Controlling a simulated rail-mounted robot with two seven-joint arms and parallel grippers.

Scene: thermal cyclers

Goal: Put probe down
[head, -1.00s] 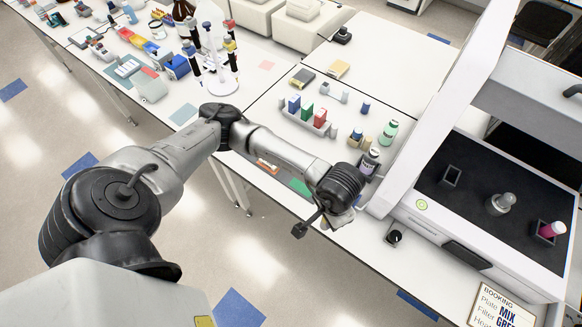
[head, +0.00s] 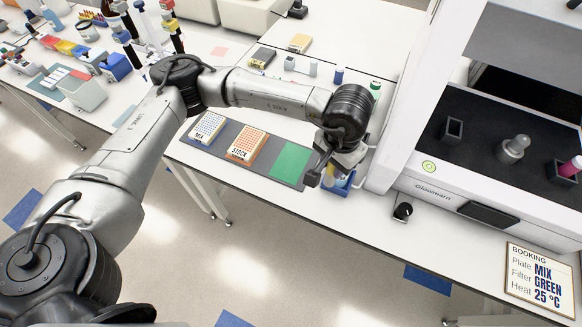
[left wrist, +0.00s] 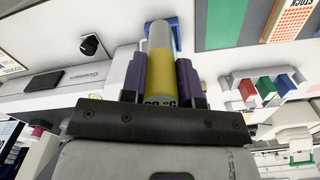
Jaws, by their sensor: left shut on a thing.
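The probe (left wrist: 160,70) is a cylinder with a grey far part, a yellow part and a dark label ending in "°C". My left gripper (left wrist: 160,88) is shut on it, with a purple finger on each side. In the head view my left gripper (head: 328,170) is over the front of the bench, right of the green mat area. A blue holder (head: 345,186) sits just below it. The holder also shows behind the probe's far end in the left wrist view (left wrist: 176,36). I cannot tell whether the probe touches it or is inside it. My right gripper is not in view.
The MIX plate (head: 207,128), STOCK plate (head: 247,145) and green pad (head: 290,160) lie left of the gripper. The white Glowmarm instrument (head: 435,188) stands at right, with a black knob (head: 403,212) on the bench before it. A booking sign (head: 540,276) is at front right.

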